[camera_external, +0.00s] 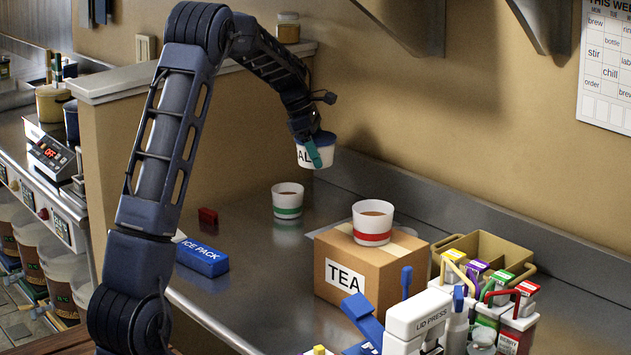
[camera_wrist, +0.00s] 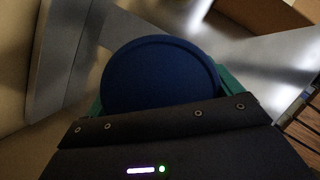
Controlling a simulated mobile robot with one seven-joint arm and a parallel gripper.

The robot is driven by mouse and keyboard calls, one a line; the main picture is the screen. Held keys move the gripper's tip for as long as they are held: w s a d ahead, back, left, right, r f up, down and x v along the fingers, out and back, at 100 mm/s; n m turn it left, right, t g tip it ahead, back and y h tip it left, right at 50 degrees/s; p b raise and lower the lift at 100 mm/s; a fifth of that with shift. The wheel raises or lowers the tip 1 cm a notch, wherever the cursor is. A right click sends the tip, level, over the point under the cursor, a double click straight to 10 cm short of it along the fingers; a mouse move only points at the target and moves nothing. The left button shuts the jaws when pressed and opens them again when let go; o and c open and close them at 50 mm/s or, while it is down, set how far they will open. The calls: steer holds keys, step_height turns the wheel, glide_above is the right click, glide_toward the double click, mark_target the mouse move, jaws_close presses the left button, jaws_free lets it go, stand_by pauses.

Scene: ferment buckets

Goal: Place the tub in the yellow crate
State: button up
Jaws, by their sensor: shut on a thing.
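The tub (camera_external: 308,156) is white with a dark blue lid and partly hidden lettering. My gripper (camera_external: 314,150) is shut on it and holds it upright in the air above the counter, near the back wall. In the wrist view the tub's round blue lid (camera_wrist: 160,75) sits between my teal fingers. The yellow crate (camera_external: 480,253) stands on the counter at the right, behind several bottles and cartons. It is open at the top. The part of its inside that shows looks empty, and its front is largely hidden.
A TEA box (camera_external: 335,270) with a red-banded cup (camera_external: 373,222) on top stands between the tub and the crate. A green-banded cup (camera_external: 288,200), a blue ice pack (camera_external: 202,256) and a small red block (camera_external: 208,216) are on the counter. A lid press (camera_external: 415,318) stands in front.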

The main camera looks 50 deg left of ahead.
steer(key=w+d, duration=0.3)
steer(key=d, duration=0.4)
steer(key=w+d+r, duration=0.1)
steer(key=w+d, duration=0.2)
steer(key=d, duration=0.4)
steer(key=w+d, duration=0.4)
steer(key=d, duration=0.3)
steer(key=shift+w+d+r, duration=0.1)
steer(key=shift+d+r, duration=0.1)
steer(key=shift+r, duration=0.2)
steer(key=w+d+r, duration=0.1)
steer(key=d, duration=1)
steer(key=w+d+r+n, duration=0.1)
steer(key=w+d, duration=0.1)
steer(key=d, duration=0.9)
steer(key=shift+w+d, duration=0.15)
steer(key=shift+d, duration=0.05)
steer(key=shift+d+f, duration=0.2)
step_height(320, 180, down, 20)
steer(key=shift+r, duration=0.2)
steer(key=shift+f, duration=0.1)
steer(key=o, duration=0.8)
